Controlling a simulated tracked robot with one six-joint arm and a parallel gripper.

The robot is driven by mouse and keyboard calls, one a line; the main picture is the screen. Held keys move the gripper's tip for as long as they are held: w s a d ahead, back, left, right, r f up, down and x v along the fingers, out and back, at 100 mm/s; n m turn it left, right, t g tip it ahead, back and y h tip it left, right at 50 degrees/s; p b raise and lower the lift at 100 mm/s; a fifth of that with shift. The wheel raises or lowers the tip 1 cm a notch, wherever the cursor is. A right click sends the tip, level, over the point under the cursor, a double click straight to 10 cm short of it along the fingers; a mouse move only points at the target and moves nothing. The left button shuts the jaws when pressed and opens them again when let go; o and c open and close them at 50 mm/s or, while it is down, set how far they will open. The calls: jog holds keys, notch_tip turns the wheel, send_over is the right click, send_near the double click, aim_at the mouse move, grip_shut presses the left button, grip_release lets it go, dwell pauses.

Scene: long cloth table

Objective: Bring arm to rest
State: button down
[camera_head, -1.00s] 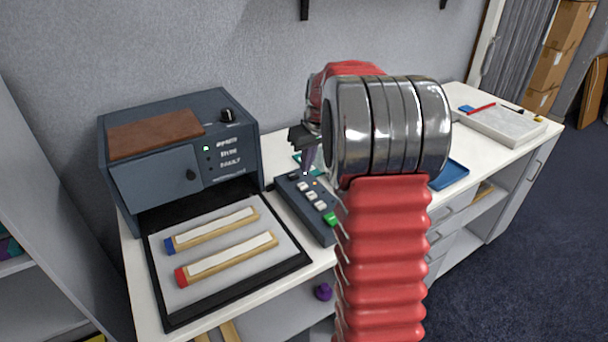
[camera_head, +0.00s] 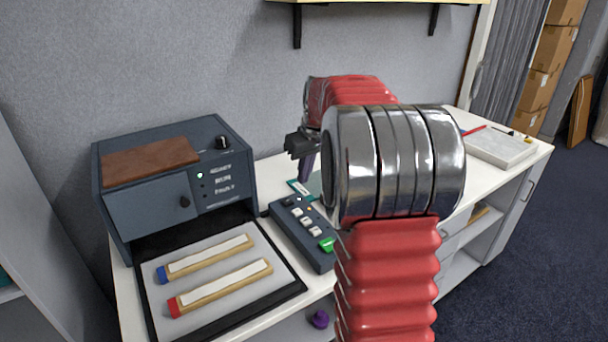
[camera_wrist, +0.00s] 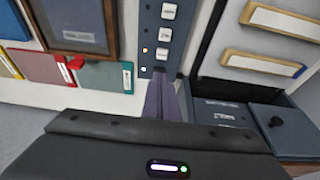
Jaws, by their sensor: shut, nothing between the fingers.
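My gripper (camera_head: 304,170) hangs in the air behind the far end of the grey button panel (camera_head: 301,232), partly hidden by my red and silver arm. In the wrist view my gripper (camera_wrist: 164,88) shows its two fingers together, with nothing between them. The fingertips point toward the end of the button panel (camera_wrist: 157,42), which carries several white buttons and small lit lamps. I cannot tell the exact gap between the fingertips and the panel.
A dark blue machine (camera_head: 178,165) stands at the left. Before it, a tray (camera_head: 288,297) bears a blue-ended bar (camera_head: 208,259) and a red-ended bar (camera_head: 222,288). A wall shelf (camera_head: 385,14) is above. Folders (camera_wrist: 42,66) and a framed board (camera_wrist: 84,25) lie beside the panel.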

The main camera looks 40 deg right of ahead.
dwell(0.5)
jog(key=s+a+t, duration=0.2)
jog(key=s+a, duration=2.5)
jog(key=a, duration=0.2)
jog(key=shift+r+n, duration=0.3)
jog(key=shift+r, duration=0.05)
jog(key=shift+a, duration=0.1)
